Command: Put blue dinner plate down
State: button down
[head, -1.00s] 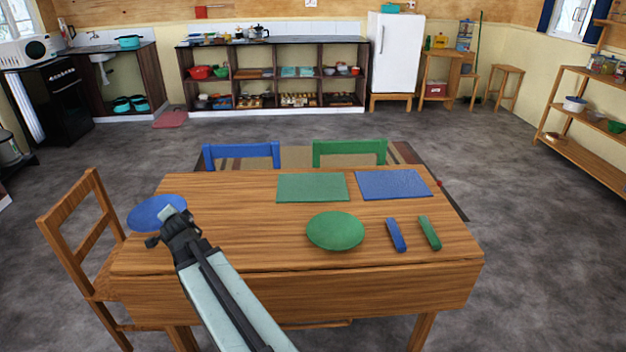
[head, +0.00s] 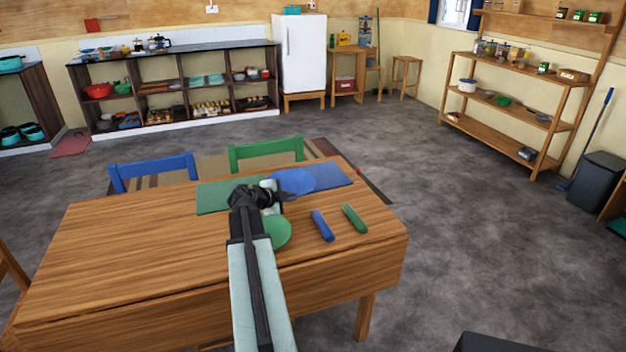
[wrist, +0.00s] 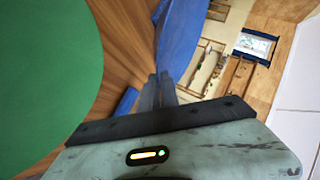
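The blue dinner plate (head: 296,180) is at the tip of my gripper (head: 277,192) in the head view. It overlaps the left part of the blue placemat (head: 334,175). I cannot tell whether it touches the mat. In the wrist view my gripper (wrist: 161,90) has its fingers close together at the edge of the blue plate (wrist: 186,38), which looks tilted there. The fingers appear shut on the rim; the exact contact is partly hidden. The green plate (head: 277,232) lies partly hidden behind my arm and fills the left of the wrist view (wrist: 45,75).
A green placemat (head: 214,197) lies left of the blue one. A blue bar-shaped item (head: 322,226) and a green one (head: 355,218) lie on the wooden table (head: 120,245). Blue (head: 153,172) and green (head: 266,152) chairs stand behind. The table's left side is clear.

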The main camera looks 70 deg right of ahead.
aim_at(305, 176)
jog(key=shift+s+d, duration=0.1)
jog(key=shift+s, duration=0.2)
jog(key=d, duration=0.5)
jog(key=w+d+f+b, duration=0.1)
jog(key=d, duration=1)
jog(key=shift+w+f, duration=0.25)
notch_tip(305, 176, down, 4)
jog(key=b, duration=0.4)
jog(key=shift+r, duration=0.25)
jog(key=c, duration=1.9)
grip_release()
jog(key=shift+a+r, duration=0.1)
jog(key=shift+a, duration=0.05)
jog(key=p+v, duration=0.5)
jog(key=v, duration=0.6)
jog(key=shift+w+a+r+p, duration=0.15)
jog(key=shift+w+a+p, duration=0.05)
jog(key=shift+a+p, duration=0.2)
